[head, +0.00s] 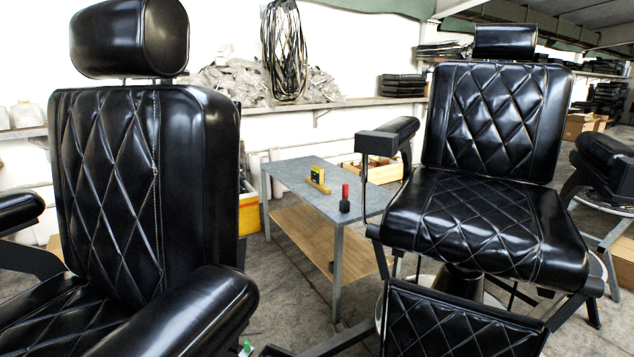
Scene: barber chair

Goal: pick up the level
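A small grey-topped table (298,168) stands between two black chairs. A yellow bar (319,187), which looks like the level, lies on the tabletop near its middle. A small yellow and dark block (317,174) stands at or just behind the bar; I cannot tell whether the two are joined. A red and black item (345,198) stands upright on the tabletop, nearer and to the right, apart from the bar. My gripper is not in view.
A black quilted chair (130,190) fills the left foreground, its armrest (175,315) reaching toward the middle. Another chair (485,205) stands right of the table, its armrest (385,140) close to the tabletop. A yellow bin (248,212) is left of the table.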

